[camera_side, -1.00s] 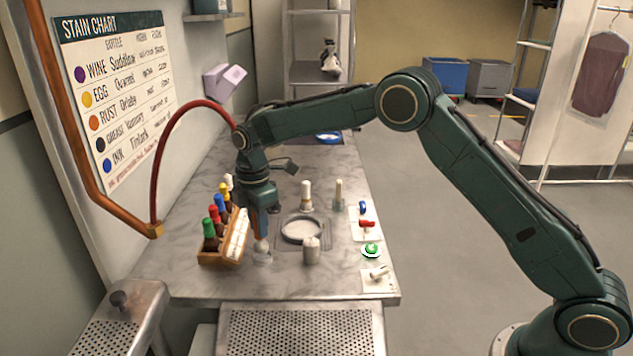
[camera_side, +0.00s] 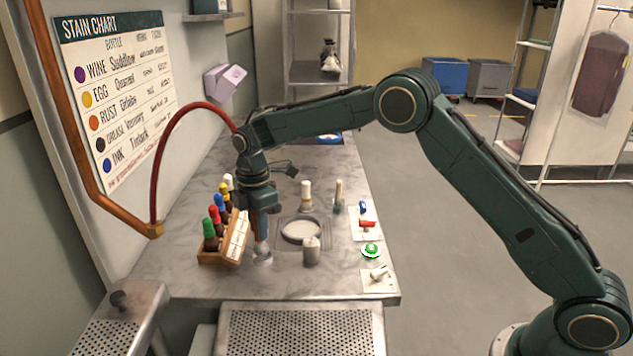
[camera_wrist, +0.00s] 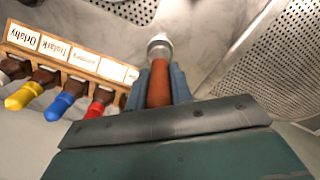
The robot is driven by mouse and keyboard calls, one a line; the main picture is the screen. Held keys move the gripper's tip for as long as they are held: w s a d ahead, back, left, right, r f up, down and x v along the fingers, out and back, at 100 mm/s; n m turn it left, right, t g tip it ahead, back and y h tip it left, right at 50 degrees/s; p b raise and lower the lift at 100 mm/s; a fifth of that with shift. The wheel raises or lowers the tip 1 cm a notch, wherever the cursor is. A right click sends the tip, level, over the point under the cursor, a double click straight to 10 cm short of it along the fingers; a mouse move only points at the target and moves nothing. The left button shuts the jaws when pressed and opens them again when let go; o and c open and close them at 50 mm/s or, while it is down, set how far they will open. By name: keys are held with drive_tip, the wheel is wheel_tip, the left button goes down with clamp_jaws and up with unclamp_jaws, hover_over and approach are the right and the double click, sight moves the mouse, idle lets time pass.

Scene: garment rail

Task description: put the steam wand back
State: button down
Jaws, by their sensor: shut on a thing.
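My gripper (camera_side: 261,222) is shut on a brown-orange handle, which I take to be the steam wand (camera_wrist: 160,84). The handle stands roughly upright between my two blue-grey fingers, with a pale grey end below them; this end also shows in the side view (camera_side: 263,256), low over the counter beside the bottle rack. I cannot tell whether this end touches the counter or sits in a holder. A red hose (camera_side: 165,140) arches from a copper pipe fitting to my wrist; its join to the wand is hidden.
A wooden rack (camera_side: 235,240) of capped bottles stands close on the left. The counter's back middle is mostly clear.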

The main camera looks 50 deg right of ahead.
drive_tip(key=shift+f, duration=0.8)
idle(0.9)
drive_tip(key=c, duration=0.8)
unclamp_jaws()
drive_tip(key=shift+c, duration=0.2)
drive_tip(key=shift+r, duration=0.1)
drive_tip(key=shift+r, duration=3.6)
